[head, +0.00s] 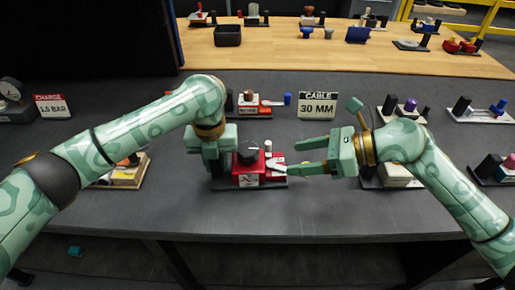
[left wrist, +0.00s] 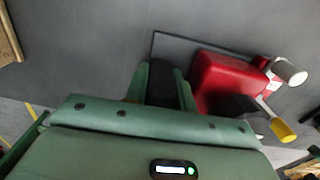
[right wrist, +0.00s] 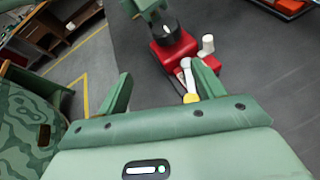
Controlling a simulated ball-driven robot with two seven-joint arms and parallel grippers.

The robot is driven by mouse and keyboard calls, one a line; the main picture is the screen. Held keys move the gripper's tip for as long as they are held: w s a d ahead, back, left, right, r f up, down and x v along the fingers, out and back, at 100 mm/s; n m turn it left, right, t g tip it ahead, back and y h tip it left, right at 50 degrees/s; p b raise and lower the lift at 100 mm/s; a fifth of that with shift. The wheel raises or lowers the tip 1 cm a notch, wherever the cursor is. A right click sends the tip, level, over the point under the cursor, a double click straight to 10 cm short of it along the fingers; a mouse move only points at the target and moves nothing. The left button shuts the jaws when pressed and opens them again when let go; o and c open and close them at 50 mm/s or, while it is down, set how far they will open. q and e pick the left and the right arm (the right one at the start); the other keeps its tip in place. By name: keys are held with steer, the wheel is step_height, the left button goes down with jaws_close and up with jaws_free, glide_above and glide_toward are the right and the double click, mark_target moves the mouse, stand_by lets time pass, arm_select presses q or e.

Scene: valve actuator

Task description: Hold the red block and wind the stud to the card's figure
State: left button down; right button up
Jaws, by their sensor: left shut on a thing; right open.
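The red block (head: 247,180) stands on a dark base plate at the table's front, with a black dial (head: 248,153) with a white mark on top. My left gripper (head: 218,165) is at its left end; the left wrist view shows its fingers shut on a black post (left wrist: 160,82) beside the red block (left wrist: 222,82). A lever with a yellow tip (left wrist: 283,131) and a white cylinder (left wrist: 290,72) are on the block's far side. My right gripper (head: 293,158) is open; in the right wrist view the yellow tip (right wrist: 190,97) shows near its right finger. The card (head: 318,106) reads CABLE 30 MM.
A similar unit with a blue-ended lever (head: 287,99) stands behind. More units stand at right, such as one with a purple knob (head: 410,104). A CHARGE 1.5 BAR card (head: 51,107) stands at left. A wooden table (head: 290,55) lies behind. The grey front edge is clear.

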mark_target(256, 150)
steer(key=shift+n+t, duration=0.4)
steer(key=shift+n, duration=0.4)
steer(key=x, duration=0.3)
steer(key=w+r+x, duration=0.1)
steer(key=x, duration=0.7)
steer(key=shift+w+a+r, duration=0.2)
steer(key=shift+w+r, duration=0.05)
steer(key=shift+c, duration=0.3)
steer(key=c, duration=0.9)
